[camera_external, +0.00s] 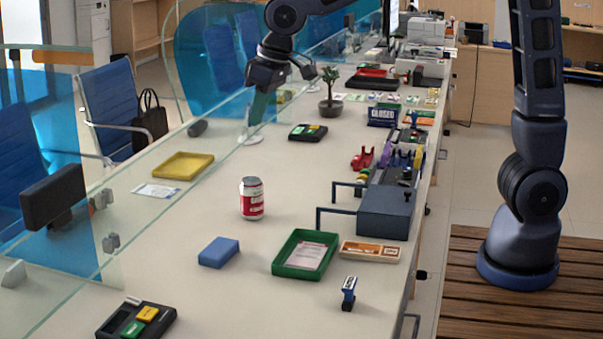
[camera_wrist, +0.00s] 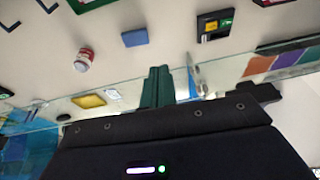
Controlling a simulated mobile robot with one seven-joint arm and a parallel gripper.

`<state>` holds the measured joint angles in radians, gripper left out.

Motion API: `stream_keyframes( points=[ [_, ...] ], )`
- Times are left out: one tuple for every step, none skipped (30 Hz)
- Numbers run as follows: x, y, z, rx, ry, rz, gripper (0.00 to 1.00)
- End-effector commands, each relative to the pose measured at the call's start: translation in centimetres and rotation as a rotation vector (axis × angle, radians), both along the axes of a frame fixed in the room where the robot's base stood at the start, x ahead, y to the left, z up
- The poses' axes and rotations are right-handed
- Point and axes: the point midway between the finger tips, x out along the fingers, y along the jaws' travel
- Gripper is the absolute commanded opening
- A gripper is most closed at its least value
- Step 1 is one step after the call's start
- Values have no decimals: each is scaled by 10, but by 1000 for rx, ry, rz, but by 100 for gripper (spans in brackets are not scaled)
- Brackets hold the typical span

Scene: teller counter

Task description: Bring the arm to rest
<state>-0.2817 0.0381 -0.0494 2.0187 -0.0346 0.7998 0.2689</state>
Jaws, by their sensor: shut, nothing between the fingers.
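My gripper (camera_external: 257,118) hangs fingers down above the counter (camera_external: 185,245), beside the glass partition in the external view. Its two dark green fingers are together with nothing between them; they also show in the wrist view (camera_wrist: 158,72). My arm rises from its base at the right, leaves the top of the picture and comes back down to the gripper. Whether the fingertips touch the glass or the counter cannot be told.
The glass partition (camera_external: 150,135) runs along the counter. Nearby are a yellow tray (camera_external: 183,165), a potted plant (camera_external: 330,92) and a card terminal (camera_external: 308,132). A red-and-white can (camera_external: 252,198), blue block (camera_external: 218,252), green tray (camera_external: 305,233) and grey cash box (camera_external: 386,211) stand nearer the front.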

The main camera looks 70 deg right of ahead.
Motion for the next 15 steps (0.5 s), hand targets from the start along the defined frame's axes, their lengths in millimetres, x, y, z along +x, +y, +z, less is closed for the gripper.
stream_keyframes(
  points=[
    [-13, -10, 9, 2, -8, -3, 0],
    [-21, -14, 13, 3, -11, -3, 0],
    [-31, -21, 18, 2, -15, -2, 0],
    [-39, -25, 22, 3, -17, -2, 0],
    [-47, -30, 25, 3, -19, -2, 0],
    [-57, -36, 29, 3, -22, -2, 0],
    [-65, -40, 32, 3, -26, -1, 0],
    [-73, -45, 34, 3, -28, 0, 0],
    [-84, -50, 38, 3, -33, -1, 0],
    [-92, -54, 40, 3, -35, -1, 0],
    [-100, -58, 42, 2, -38, -1, 0],
    [-111, -63, 45, 1, -41, 0, 0],
    [-119, -67, 47, 0, -44, 0, 0],
    [-127, -71, 48, 0, -46, 0, 0],
    [-138, -75, 50, -1, -50, 1, 0]
  ],
)
